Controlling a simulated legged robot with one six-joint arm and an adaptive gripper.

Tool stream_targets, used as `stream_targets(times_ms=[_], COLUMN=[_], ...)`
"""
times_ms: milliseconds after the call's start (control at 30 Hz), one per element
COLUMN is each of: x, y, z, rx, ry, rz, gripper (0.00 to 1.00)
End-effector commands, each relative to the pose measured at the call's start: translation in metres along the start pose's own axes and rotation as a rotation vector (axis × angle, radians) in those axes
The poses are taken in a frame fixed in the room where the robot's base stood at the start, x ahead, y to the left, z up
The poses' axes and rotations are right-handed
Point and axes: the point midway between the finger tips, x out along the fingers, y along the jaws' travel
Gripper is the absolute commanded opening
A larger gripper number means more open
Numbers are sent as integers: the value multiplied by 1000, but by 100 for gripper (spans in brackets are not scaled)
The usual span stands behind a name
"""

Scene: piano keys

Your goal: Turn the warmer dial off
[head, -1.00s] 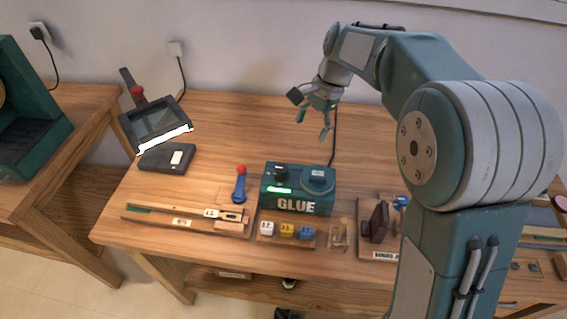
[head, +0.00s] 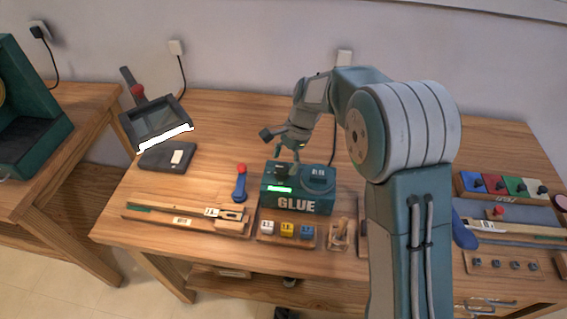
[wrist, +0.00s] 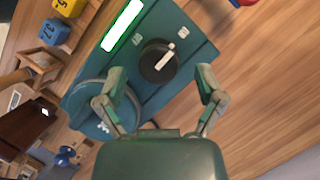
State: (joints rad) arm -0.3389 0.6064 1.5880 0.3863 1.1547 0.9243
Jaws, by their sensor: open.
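The glue warmer is a teal box (head: 296,204) marked GLUE, standing on the wooden bench in the head view. Its black dial (wrist: 159,61) with a pale pointer line shows on its top in the wrist view, beside a lit green strip (wrist: 122,25). In the head view the dial (head: 282,171) is partly covered by my gripper. My gripper (wrist: 163,78) is open and empty, its two fingers spread on either side of the dial and apart from it. In the head view my gripper (head: 287,155) is just above the box.
A round lidded pot (head: 318,177) sits on the box's right side. White, yellow and blue blocks (head: 287,229) stand in front. The bench behind the box is mostly clear.

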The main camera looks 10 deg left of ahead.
Motion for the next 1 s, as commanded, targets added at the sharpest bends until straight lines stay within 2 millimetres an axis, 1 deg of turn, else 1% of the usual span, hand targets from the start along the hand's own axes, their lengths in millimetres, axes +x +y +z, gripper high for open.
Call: stream_targets(times_ms=[100,367,400,467,500,533,567,867,1000], x=[7,8,8,8,8,8,8,9,10], y=[0,0,0,0,0,0,0,-1,-1], z=[0,0,0,0,0,0,0,0,-1], rx=[0,0,0,-1,-1,-1,-1,-10,-46], ry=[-1,0,0,0,0,0,0,0,1], rz=[1,0,0,0,0,0,0,5,20], gripper=[87,87,69,43,25,11,6,6,6])
